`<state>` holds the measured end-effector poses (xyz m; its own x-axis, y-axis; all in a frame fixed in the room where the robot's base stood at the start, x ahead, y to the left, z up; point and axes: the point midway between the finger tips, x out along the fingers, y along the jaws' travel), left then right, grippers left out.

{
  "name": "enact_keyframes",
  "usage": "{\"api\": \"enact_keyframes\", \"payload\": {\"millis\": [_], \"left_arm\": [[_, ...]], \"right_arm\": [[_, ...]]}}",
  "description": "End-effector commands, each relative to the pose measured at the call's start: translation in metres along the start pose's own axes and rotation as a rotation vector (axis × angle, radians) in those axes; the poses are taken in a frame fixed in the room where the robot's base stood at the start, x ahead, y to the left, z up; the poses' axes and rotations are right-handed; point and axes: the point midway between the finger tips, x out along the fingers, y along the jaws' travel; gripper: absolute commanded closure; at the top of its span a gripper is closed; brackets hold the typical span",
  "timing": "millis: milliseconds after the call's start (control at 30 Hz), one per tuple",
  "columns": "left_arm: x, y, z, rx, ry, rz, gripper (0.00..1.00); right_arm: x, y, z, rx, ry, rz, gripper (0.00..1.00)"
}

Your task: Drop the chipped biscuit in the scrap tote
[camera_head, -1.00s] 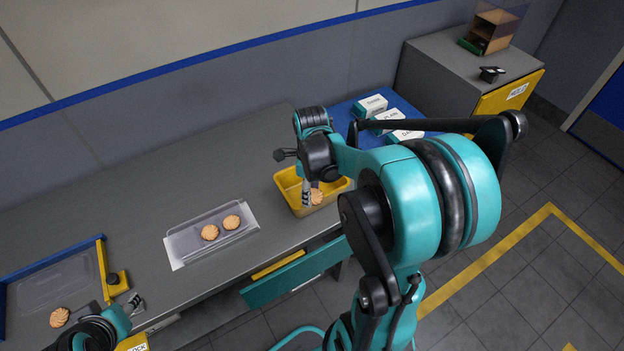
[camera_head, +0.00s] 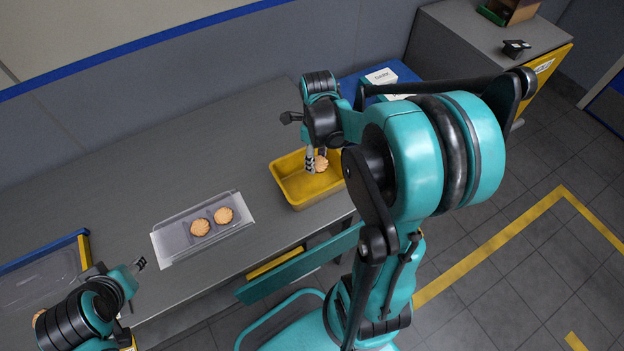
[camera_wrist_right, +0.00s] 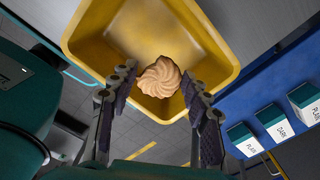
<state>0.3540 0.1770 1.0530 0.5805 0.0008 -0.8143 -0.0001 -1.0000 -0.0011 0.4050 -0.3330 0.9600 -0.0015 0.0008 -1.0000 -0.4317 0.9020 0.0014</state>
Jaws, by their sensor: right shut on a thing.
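The scrap tote, a yellow open bin (camera_head: 284,191), stands on the bench in the head view. It fills the upper part of the right wrist view (camera_wrist_right: 82,38), and its visible floor is bare. My right gripper (camera_head: 317,165) points down over the tote's back right part, shut on a swirled golden biscuit (camera_head: 321,164). In the right wrist view the biscuit (camera_wrist_right: 159,78) sits between both fingertips (camera_wrist_right: 160,88), in front of the tote's near wall. I cannot make out its chip. My left gripper (camera_head: 139,264) is over the front left of the bench, seemingly empty, its opening too small to judge.
A clear tray (camera_head: 185,222) with two biscuits lies left of the tote. A blue-edged tray (camera_head: 45,253) and a partly hidden biscuit (camera_head: 38,318) are at far left. Small labelled boxes (camera_head: 381,77) stand on a blue surface behind my right arm.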

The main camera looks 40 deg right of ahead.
Motion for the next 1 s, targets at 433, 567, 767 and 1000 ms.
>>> {"api": "enact_keyframes", "payload": {"millis": [433, 567, 767, 1000], "left_arm": [[0.010, 0.000, 0.007, 0.000, 0.000, 0.000, 0.60], [0.010, 0.000, 0.007, 0.000, 0.000, 0.000, 0.60], [0.010, 0.000, 0.007, 0.000, 0.000, 0.000, 0.60], [0.010, 0.000, 0.007, 0.000, 0.000, 0.000, 0.60]], "right_arm": [[0.016, 0.000, 0.000, 0.000, 0.000, 0.000, 0.50], [0.015, 0.000, 0.000, 0.000, 0.000, 0.000, 0.28], [0.016, 0.000, 0.000, 0.000, 0.000, 0.000, 0.28], [0.000, 0.000, 0.000, 0.000, 0.000, 0.000, 0.28]]}}
